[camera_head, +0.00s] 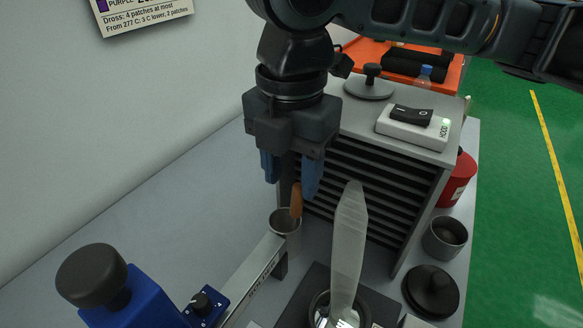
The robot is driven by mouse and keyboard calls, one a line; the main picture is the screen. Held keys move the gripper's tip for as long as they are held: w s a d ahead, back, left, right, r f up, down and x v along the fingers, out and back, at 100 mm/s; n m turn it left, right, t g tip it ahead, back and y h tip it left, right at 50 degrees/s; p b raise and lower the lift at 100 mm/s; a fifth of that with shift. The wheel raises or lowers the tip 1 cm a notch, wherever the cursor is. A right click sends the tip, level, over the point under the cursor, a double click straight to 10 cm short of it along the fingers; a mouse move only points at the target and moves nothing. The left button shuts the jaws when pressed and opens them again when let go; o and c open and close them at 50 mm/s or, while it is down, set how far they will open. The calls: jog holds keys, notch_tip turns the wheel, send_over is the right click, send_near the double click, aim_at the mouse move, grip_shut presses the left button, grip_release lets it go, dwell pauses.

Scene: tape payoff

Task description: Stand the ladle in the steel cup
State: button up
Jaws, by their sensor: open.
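My gripper (290,191) points down at the centre of the view, its two blue fingers apart. The ladle shows as an orange-brown handle (297,201), nearly upright, just below and between the fingertips. Its upper end is close to the right finger; I cannot tell whether they touch. The steel cup (286,226) is directly below, behind a grey metal bar. The handle's lower end overlaps the cup's mouth in the picture. The ladle's bowl is not visible, and I cannot tell whether it rests on the cup's bottom.
A grey louvred box (375,185) with a switch stands behind, right of the gripper. A pale translucent column (349,240) rises from a round pot on a dark base. A blue device (140,303) is front left. Another grey pot (445,238) and a black knobbed lid (432,290) are right.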

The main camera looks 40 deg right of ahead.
notch_tip(320, 180, up, 8)
jog(key=shift+p, duration=0.3)
dwell(1.0)
